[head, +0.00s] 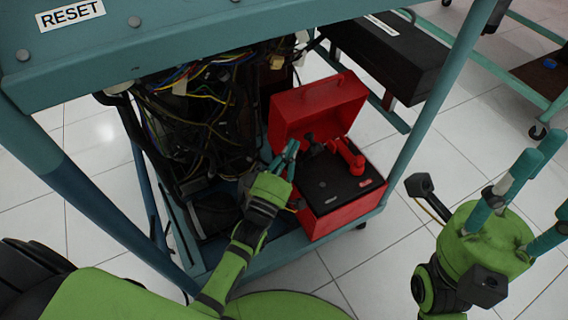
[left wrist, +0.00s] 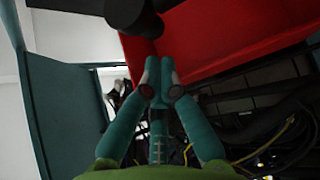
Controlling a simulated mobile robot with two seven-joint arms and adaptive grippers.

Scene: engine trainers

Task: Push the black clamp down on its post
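The black clamp (head: 312,143) stands on the black panel (head: 330,188) of an open red box, left of a red clamp (head: 349,156). It is dark against the box, so its post and height are hard to make out. My left gripper (head: 289,150) is just left of the black clamp, over the box's left edge. In the left wrist view its teal fingers (left wrist: 160,68) come together at the tips with nothing visible between them. A dark rounded part (left wrist: 130,12), probably the black clamp, is beyond the tips. My right gripper (head: 522,190) is spread open and empty at far right.
The raised red lid (head: 318,105) stands behind the clamps. Tangled wiring (head: 195,115) fills the frame left of my left gripper. A teal frame post (head: 435,100) rises right of the box, and a black box (head: 390,55) lies behind.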

